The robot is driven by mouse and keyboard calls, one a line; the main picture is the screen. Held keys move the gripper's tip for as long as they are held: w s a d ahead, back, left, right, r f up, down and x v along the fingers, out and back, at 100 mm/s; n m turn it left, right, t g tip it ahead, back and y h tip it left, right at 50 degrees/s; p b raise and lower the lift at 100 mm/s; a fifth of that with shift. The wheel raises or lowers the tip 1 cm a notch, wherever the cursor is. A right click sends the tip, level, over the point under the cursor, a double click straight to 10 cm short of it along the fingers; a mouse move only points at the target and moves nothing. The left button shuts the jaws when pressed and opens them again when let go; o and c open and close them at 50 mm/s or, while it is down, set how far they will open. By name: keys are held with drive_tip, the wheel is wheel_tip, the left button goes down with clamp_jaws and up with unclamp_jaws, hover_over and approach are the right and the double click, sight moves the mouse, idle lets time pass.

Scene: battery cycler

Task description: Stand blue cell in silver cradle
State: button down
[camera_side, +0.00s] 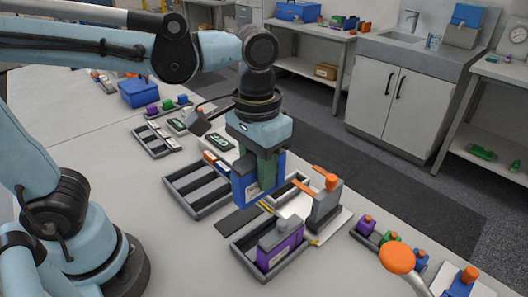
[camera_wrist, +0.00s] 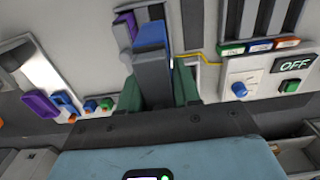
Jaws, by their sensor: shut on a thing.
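My gripper (camera_side: 260,180) has green fingers and is shut on the blue cell (camera_side: 243,188), which hangs upright below the wrist. In the wrist view the blue cell (camera_wrist: 152,52) stands between the green fingers (camera_wrist: 160,90). In the side view it is over the bench, between the slotted grey rack and a grey holder with a purple cell. I cannot tell whether its bottom touches anything. Several grey holders are in view, and I cannot tell which is the silver cradle; one candidate is the grey fixture (camera_side: 323,210) with orange parts, right of my gripper.
The purple cell (camera_side: 281,246) stands in its grey holder (camera_side: 242,248) at the front. The slotted grey rack (camera_side: 180,183) is left of my gripper. A small rack of coloured pieces (camera_side: 390,243) and an orange-topped object (camera_side: 397,258) are at right. The wrist view shows an OFF panel (camera_wrist: 293,65).

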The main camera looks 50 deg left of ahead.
drive_tip(key=shift+r, duration=0.75)
drive_tip(key=w, duration=0.2)
drive_tip(key=w+a, duration=0.1)
drive_tip(key=w, duration=0.1)
drive_tip(key=shift+w+r, duration=0.15)
drive_tip(key=shift+r, duration=0.05)
drive_tip(key=w+a, duration=0.4)
drive_tip(key=w, duration=0.5)
drive_tip(key=shift+w+a+f, duration=0.1)
drive_tip(key=shift+a+f, duration=0.1)
drive_tip(key=shift+f, duration=3.35)
drive_tip(key=shift+a+f, duration=0.15)
drive_tip(key=shift+f, duration=3.4)
drive_tip(key=shift+f, duration=0.2)
drive_tip(key=c, duration=0.7)
unclamp_jaws()
